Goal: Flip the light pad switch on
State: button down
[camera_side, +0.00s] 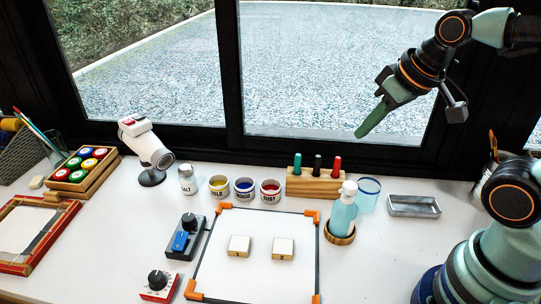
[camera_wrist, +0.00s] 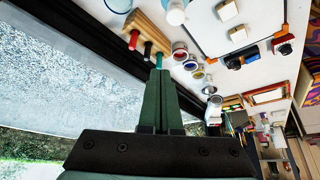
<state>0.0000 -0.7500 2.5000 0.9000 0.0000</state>
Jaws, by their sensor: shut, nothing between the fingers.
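The light pad (camera_side: 222,268) is a white sheet with dark edges and orange corners, lying on the table at the front centre. Beside its left edge is a dark box with a round knob and a blue rocker switch (camera_side: 180,241). I cannot tell which way the rocker is tipped. The blue switch also shows in the wrist view (camera_wrist: 233,63), at upper right. My gripper (camera_side: 362,134) has green fingers and is shut and empty. It is raised in front of the window, far from the switch. In the wrist view its fingers (camera_wrist: 160,74) lie together.
Two cream blocks (camera_side: 239,246) (camera_side: 283,249) sit on the pad. A red box with a black knob (camera_side: 158,284) is near the dark box. Paint jars (camera_side: 244,188), a wooden marker holder (camera_side: 313,183), a bottle (camera_side: 342,213) and a white lamp (camera_side: 147,145) stand behind.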

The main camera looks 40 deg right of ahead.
jog(key=shift+w, duration=0.1)
jog(key=n+g+y, duration=0.1)
jog(key=n+g, duration=0.3)
jog(key=n, duration=0.5)
send_over(183, 233)
jog(key=s+d, duration=0.1)
notch_tip(183, 233, down, 16)
jog(key=shift+f, duration=0.2)
jog(key=shift+a+f, duration=0.1)
jog(key=shift+f, duration=0.1)
jog(key=shift+w+a+f, duration=0.1)
jog(key=shift+f, duration=0.85)
jog(key=shift+w+a+f, duration=0.1)
jog(key=shift+f, duration=0.85)
